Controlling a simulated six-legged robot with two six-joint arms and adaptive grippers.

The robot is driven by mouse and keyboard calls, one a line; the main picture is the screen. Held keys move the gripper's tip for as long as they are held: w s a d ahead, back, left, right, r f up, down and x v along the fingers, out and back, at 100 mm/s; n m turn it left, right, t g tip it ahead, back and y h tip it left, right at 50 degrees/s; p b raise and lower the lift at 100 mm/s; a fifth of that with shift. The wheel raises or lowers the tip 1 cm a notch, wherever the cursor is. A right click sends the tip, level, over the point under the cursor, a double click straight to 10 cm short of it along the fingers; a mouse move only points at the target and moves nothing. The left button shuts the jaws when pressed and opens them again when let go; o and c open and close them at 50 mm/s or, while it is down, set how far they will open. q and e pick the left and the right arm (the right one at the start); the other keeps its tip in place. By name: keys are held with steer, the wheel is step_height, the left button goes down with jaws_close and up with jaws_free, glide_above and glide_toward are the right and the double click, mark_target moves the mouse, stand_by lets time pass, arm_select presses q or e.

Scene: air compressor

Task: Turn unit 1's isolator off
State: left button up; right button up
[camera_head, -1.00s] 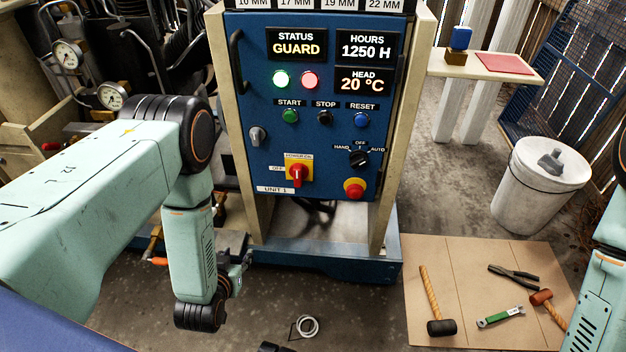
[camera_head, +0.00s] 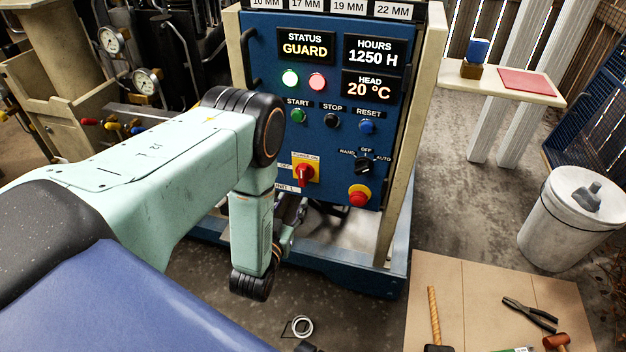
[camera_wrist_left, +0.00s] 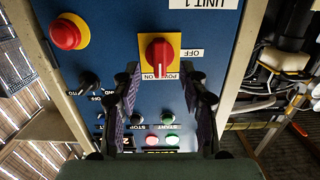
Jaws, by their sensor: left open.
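The unit 1 isolator is a red rotary knob (camera_head: 303,175) on a yellow plate, low on the blue control panel (camera_head: 262,75). Its white pointer mark runs vertically, in line with the POWER ON label, with OFF to the side. In the left wrist view, which is upside down, the red knob (camera_wrist_left: 160,57) shows just beyond the fingertips. My left gripper (camera_head: 293,212) is partly hidden behind its own wrist, below the knob. In the left wrist view its two dark fingers (camera_wrist_left: 160,82) are spread apart, empty, and do not appear to touch the knob. My right gripper is out of view.
A red emergency button (camera_head: 358,196) and a black selector (camera_head: 364,167) sit right of the isolator. START, STOP and RESET buttons are above. A board with tools (camera_head: 480,290) lies at lower right, near a white bin (camera_head: 560,235). A blue base (camera_head: 350,272) juts out below.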

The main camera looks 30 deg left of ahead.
mark_target(301, 177)
arm_select(q)
steer(key=shift+t, duration=0.4)
steer(key=x, duration=0.2)
steer(key=r+b+x, duration=0.1)
steer(key=x, duration=0.1)
steer(key=b+x, duration=0.1)
steer(key=x, duration=0.2)
steer(key=shift+w+a+r, duration=0.1)
steer(key=shift+r, duration=0.25)
steer(key=shift+w+b, duration=0.3)
steer(key=shift+w, duration=0.1)
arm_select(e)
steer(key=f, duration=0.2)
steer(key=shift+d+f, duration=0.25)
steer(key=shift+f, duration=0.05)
arm_select(q)
jaws_close()
